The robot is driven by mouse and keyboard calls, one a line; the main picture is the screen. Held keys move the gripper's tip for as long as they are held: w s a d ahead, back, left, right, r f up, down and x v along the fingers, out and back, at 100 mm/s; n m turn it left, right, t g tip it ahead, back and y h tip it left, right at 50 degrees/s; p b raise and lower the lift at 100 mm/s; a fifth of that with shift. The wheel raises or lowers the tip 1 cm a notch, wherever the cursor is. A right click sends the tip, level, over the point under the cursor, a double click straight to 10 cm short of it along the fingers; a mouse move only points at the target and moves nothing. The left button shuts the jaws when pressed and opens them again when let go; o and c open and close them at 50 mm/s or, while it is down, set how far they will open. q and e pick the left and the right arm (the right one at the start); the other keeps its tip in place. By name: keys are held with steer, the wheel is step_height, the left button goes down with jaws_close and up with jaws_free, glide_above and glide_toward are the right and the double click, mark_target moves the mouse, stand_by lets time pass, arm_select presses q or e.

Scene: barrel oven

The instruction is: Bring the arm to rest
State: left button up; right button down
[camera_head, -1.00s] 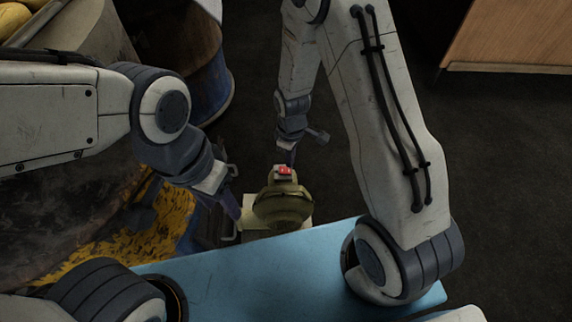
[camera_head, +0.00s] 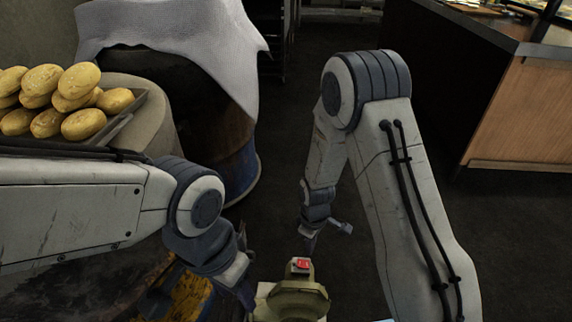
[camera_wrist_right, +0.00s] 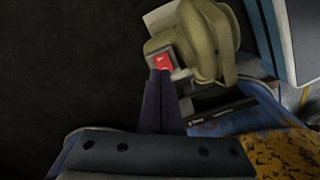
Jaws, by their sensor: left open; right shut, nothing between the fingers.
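My left gripper (camera_head: 247,292) is low in the head view, just left of an olive-green device with a red switch (camera_head: 296,300). It is open, though its fingers are small and partly lost at the device's edge; I cannot tell whether it touches anything. My right gripper (camera_head: 308,246) points down just above the red switch. In the right wrist view, its dark fingers (camera_wrist_right: 160,75) are shut and empty, with tips right by the red switch (camera_wrist_right: 162,63) on the olive-green device (camera_wrist_right: 205,40). I cannot tell whether they touch it.
A tray (camera_head: 120,127) of bread rolls (camera_head: 62,88) stands at the left. A grey cloth (camera_head: 170,25) hangs over a rusty blue barrel (camera_head: 240,165) behind my left arm. A wooden counter (camera_head: 525,110) stands at the back right. Dark floor lies open between them.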

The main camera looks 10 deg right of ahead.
steer(key=s+a+r+m, duration=0.1)
steer(key=s+a+r, duration=0.4)
steer(key=r, duration=0.4)
steer(key=s+a+r+m, duration=0.1)
steer(key=s+a+r, duration=0.2)
steer(key=s+r, duration=0.55)
steer(key=s+r+y, duration=0.1)
steer(key=s+r, duration=0.5)
steer(key=s, duration=0.1)
step_height(320, 180, up, 36)
steer(key=p, duration=3.5)
steer(key=shift+f+m+p, duration=0.15)
steer(key=shift+m+p, duration=0.15)
steer(key=shift+p, duration=0.1)
steer(key=shift+s+d, duration=0.1)
